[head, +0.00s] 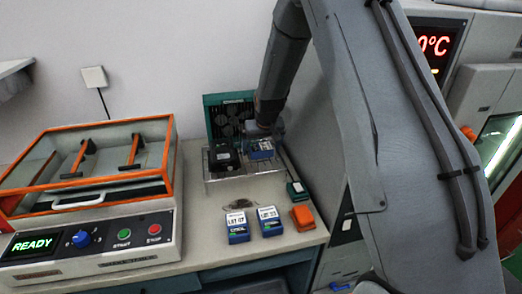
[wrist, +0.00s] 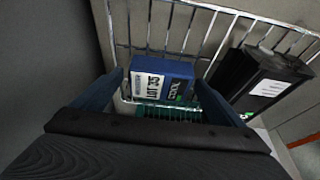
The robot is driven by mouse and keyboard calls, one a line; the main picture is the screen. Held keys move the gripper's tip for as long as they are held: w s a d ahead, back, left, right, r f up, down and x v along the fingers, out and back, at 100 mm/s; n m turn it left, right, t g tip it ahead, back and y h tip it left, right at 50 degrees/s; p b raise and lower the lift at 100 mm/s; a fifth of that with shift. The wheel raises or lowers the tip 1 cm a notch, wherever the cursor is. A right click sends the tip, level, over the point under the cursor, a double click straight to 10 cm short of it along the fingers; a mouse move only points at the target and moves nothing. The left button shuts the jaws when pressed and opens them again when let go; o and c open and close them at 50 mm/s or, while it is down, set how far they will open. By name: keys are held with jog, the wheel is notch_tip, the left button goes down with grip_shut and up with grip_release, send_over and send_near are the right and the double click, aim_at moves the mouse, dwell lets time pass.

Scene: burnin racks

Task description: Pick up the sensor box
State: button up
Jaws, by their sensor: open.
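A blue box with a white label reading LOT 35 (wrist: 165,78), which I take to be the sensor box, sits in a wire basket (wrist: 195,28). In the head view the blue box (head: 261,151) is at the right of the basket (head: 245,178), under the end of my arm. My gripper (wrist: 161,84) is open, with one finger at each side of the box in the wrist view. Whether the fingers touch it I cannot tell. In the head view my gripper (head: 265,138) is partly hidden against the box and the green rack.
A black box (wrist: 262,77) stands right of the blue box in the basket. Two more blue boxes (head: 237,227) (head: 269,221), an orange item (head: 302,217) and a small green item (head: 296,190) lie on the bench. An orange-framed machine (head: 90,262) stands left.

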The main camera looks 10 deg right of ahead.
jog(key=shift+c, duration=0.2)
jog(key=shift+r, duration=0.1)
jog(key=c, duration=1.3)
